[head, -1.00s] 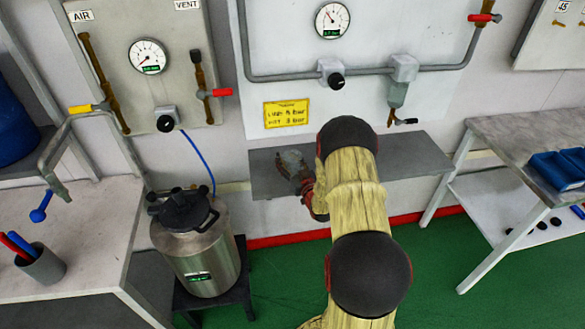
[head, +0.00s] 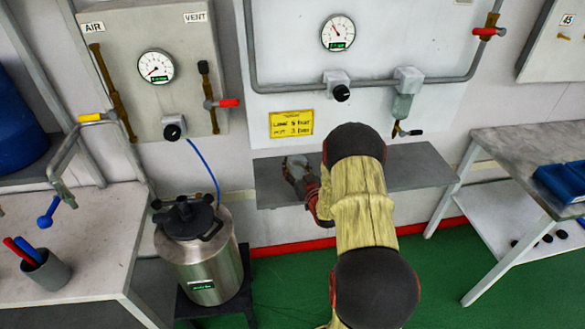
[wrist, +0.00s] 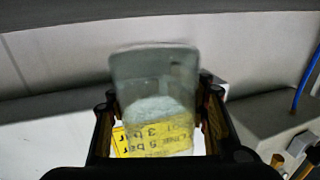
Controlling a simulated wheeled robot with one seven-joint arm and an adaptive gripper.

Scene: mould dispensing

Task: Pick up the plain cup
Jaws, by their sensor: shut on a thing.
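The plain cup (wrist: 155,85) is a clear, see-through cup between the two fingers of my gripper (wrist: 160,125) in the wrist view. The fingers are shut on its sides, and the yellow sign shows through it. In the head view the cup (head: 296,161) is small and pale at my gripper (head: 301,176), in front of the wall above the left part of the grey shelf (head: 420,168). My arm hides part of the shelf. I cannot tell from the head view how far the cup is above the shelf.
A steel pressure pot (head: 205,265) with a black lid stands below left of my gripper, with a blue hose (head: 207,165). A yellow sign (head: 291,124) and a gauge panel are on the wall behind. A left bench (head: 85,265) and right table (head: 520,145) flank the space.

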